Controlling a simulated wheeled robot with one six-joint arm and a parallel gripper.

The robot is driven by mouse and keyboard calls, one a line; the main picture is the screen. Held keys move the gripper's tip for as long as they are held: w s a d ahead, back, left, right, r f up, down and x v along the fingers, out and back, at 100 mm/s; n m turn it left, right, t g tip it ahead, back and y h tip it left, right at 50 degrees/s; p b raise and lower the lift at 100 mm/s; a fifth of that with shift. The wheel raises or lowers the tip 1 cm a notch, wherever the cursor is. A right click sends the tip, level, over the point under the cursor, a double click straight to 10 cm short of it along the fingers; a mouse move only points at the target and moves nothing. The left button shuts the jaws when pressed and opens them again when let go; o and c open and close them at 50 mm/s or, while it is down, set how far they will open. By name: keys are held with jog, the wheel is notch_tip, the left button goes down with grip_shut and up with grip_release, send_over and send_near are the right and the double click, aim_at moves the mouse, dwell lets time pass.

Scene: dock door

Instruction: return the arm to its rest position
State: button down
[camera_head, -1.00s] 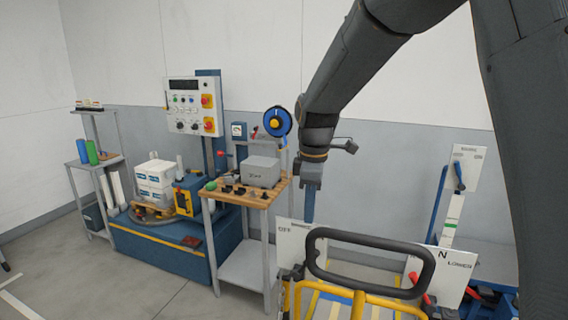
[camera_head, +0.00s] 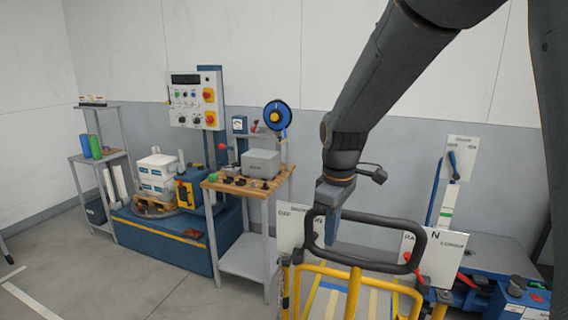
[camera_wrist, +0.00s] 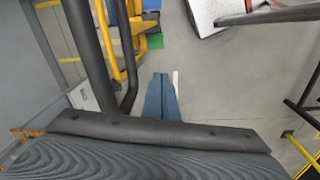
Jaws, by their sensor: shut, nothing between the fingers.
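My gripper (camera_head: 331,232) hangs from my dark grey arm in the head view, its blue fingers pointing down. It is just behind the black hoop handle (camera_head: 365,262) of a yellow-framed cart, partly overlapped by it in the picture; I cannot tell whether they touch. In the wrist view my gripper (camera_wrist: 162,80) shows two blue fingers closed together over grey floor, holding nothing. The black handle (camera_wrist: 93,55) runs close by on the left there.
A bench (camera_head: 283,180) with a grey box stands left of my gripper, beside a control panel (camera_head: 197,98) and a blue machine base (camera_head: 165,240). White signboards and a red lever (camera_head: 413,250) stand at right. Open floor (camera_head: 120,285) lies at front left.

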jog(key=s+d+f+m+b, duration=0.6)
jog(key=s+d+f+m, duration=0.2)
jog(key=s+f+m, duration=0.3)
notch_tip(320, 180, down, 3)
jog(key=s, duration=0.2)
jog(key=shift+s+b, duration=0.3)
jog(key=shift+b, duration=0.1)
jog(key=shift+d, duration=0.15)
